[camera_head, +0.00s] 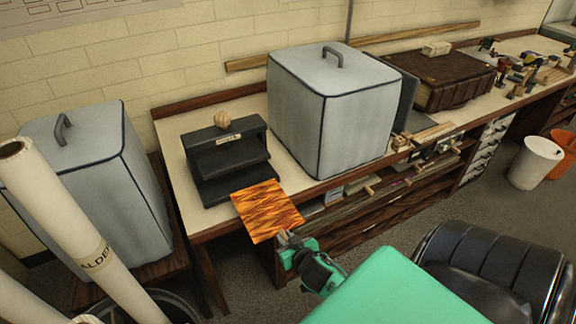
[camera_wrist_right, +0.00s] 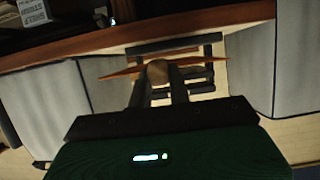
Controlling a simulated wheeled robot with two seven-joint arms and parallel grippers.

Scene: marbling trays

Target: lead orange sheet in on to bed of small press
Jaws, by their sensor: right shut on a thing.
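The orange marbled sheet (camera_head: 267,209) slants out over the front edge of the bench, its far edge at the low front of the small black press (camera_head: 226,156). Whether it touches the bed is not clear. My right gripper (camera_head: 285,237) is shut on the sheet's near edge, in front of the bench. In the right wrist view the sheet (camera_wrist_right: 208,61) shows almost edge-on as a thin orange line across the fingers (camera_wrist_right: 163,78), with dark bars of the press (camera_wrist_right: 190,43) behind it. My left gripper is not in view.
A large grey covered box (camera_head: 325,115) stands close right of the press. Another covered box (camera_head: 75,160) and pale rolls (camera_head: 85,235) are at the left. A brown book-like case (camera_head: 440,80) and small tools lie farther along the bench (camera_head: 185,205).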

